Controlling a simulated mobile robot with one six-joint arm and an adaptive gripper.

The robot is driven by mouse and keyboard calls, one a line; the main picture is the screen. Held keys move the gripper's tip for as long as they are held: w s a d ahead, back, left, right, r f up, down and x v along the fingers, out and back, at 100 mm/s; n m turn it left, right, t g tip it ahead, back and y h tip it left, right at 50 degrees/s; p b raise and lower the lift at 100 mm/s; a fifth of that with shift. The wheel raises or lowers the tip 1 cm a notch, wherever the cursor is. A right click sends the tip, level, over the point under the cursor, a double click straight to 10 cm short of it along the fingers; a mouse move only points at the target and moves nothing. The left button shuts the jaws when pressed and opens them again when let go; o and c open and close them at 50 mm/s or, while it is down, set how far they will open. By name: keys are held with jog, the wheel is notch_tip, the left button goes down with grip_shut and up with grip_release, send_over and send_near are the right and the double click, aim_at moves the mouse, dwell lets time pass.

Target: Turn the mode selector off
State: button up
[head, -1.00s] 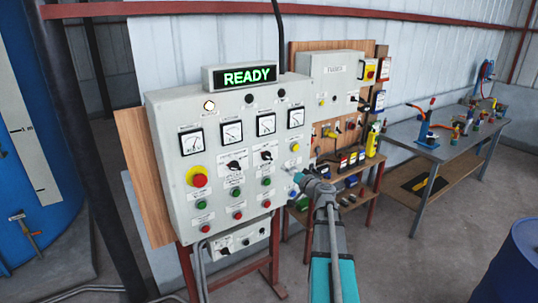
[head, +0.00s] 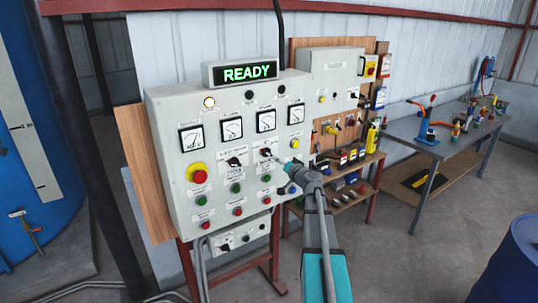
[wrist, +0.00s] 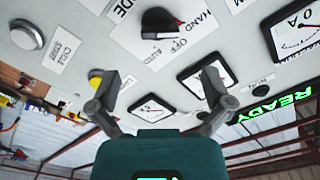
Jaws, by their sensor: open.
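The mode selector is a black rotary knob (wrist: 160,22) on the grey control panel, with a label reading HAND, OFF and AUTO beside it. I cannot tell for sure which position it points to. In the head view it appears to be the right one of two black knobs (head: 266,153). My gripper (wrist: 162,88) is open and empty, its two fingers spread in front of the panel. In the head view my gripper (head: 283,162) is just right of and below the knob, apparently not touching it.
The panel (head: 215,215) also carries gauges, a red emergency button on yellow (head: 198,175), green and red buttons and a yellow button (head: 295,143). A READY display (head: 250,73) sits on top. A shelf and workbench (head: 420,145) stand to the right, with a blue drum (head: 522,262).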

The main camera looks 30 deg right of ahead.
aim_at(270, 154)
jog(key=w, duration=0.8)
jog(key=shift+a, duration=0.15)
jog(key=c, duration=1.1)
jog(key=shift+c, duration=0.2)
jog(key=shift+m, duration=0.5)
jog(key=m, duration=0.4)
jog(key=shift+d+f+m, duration=0.1)
jog(key=shift+d+m, duration=0.05)
jog(key=shift+m, duration=1.05)
jog(key=shift+d+m, duration=0.1)
jog(key=shift+m, duration=1.1)
